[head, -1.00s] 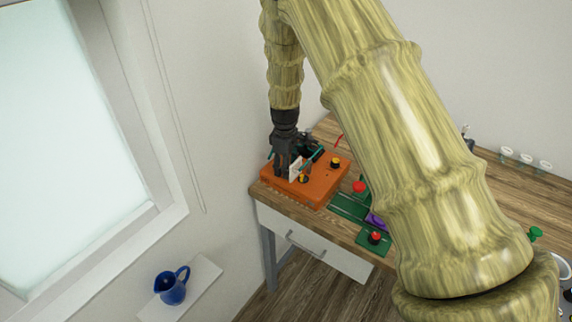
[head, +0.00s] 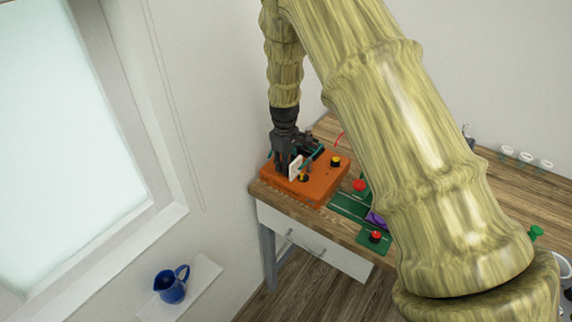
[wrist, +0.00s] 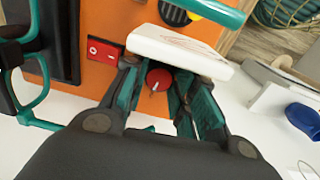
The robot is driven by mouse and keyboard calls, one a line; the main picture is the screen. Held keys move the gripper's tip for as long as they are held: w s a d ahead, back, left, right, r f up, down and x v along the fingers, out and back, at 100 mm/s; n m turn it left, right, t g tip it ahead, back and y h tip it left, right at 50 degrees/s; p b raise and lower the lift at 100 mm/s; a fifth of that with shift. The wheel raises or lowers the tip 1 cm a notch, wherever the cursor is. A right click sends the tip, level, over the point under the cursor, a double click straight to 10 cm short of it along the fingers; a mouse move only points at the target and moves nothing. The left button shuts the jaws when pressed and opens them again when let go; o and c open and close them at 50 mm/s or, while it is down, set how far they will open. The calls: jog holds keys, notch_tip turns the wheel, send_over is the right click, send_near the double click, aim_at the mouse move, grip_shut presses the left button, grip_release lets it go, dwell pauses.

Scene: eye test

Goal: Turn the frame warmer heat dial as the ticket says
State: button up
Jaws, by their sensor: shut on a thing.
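The frame warmer is an orange box (head: 320,188) on the left end of the wooden bench. My gripper (head: 288,172) points down at its top. In the wrist view, a round red dial (wrist: 158,79) with a small pointer mark sits between my two fingers (wrist: 160,88), which are shut on it. Its scale is hidden. A thick white plate (wrist: 185,48) with faint, unreadable print covers part of the fingertips; it also shows beside my gripper in the head view (head: 296,167). I cannot tell whether it touches the fingers.
A red rocker switch (wrist: 103,51) is close left of my fingers. A black knob with a yellow top (head: 336,161) is on the box. Green plates with a red button (head: 375,236) lie to the right. A blue jug (head: 171,286) stands on a low white ledge.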

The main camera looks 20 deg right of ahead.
jog(key=m, duration=0.5)
jog(key=shift+b, duration=0.3)
jog(key=m, duration=1.1)
jog(key=shift+w, duration=0.1)
jog(key=m, duration=0.5)
jog(key=shift+g, duration=0.3)
jog(key=shift+m, duration=0.3)
jog(key=o, duration=1.1)
jog(key=shift+c, duration=0.2)
